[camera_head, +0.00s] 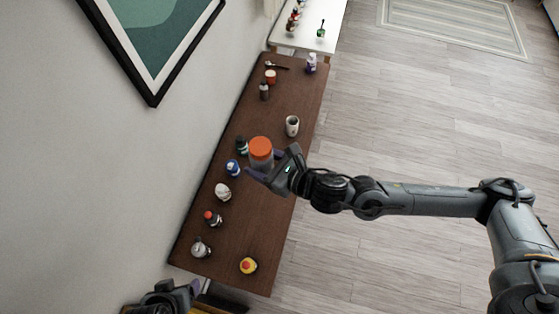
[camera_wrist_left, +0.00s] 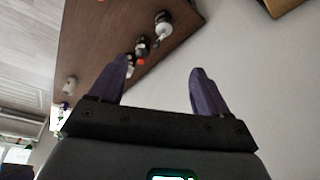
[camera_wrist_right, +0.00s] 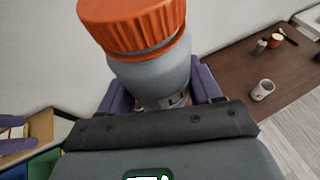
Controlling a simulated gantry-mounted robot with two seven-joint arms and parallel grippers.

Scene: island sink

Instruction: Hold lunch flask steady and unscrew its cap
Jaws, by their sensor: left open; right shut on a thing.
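The lunch flask (camera_head: 262,160) has a grey body and a ribbed orange cap (camera_head: 260,147). My right gripper (camera_head: 266,172) is shut on the flask's body, with the cap above the fingers. In the right wrist view the grey body (camera_wrist_right: 155,78) sits between the purple fingers, and the orange cap (camera_wrist_right: 135,25) is on top. Whether the flask touches the table is hard to tell. My left gripper (camera_head: 197,290) is open and empty near the table's near end, well away from the flask. Its two spread fingers also show in the left wrist view (camera_wrist_left: 158,92).
The brown table (camera_head: 228,262) holds several bottles along the wall side, a white cup (camera_head: 292,126) right of the flask and a yellow item (camera_head: 248,266) at the near end. A framed picture (camera_head: 155,45) hangs on the wall.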

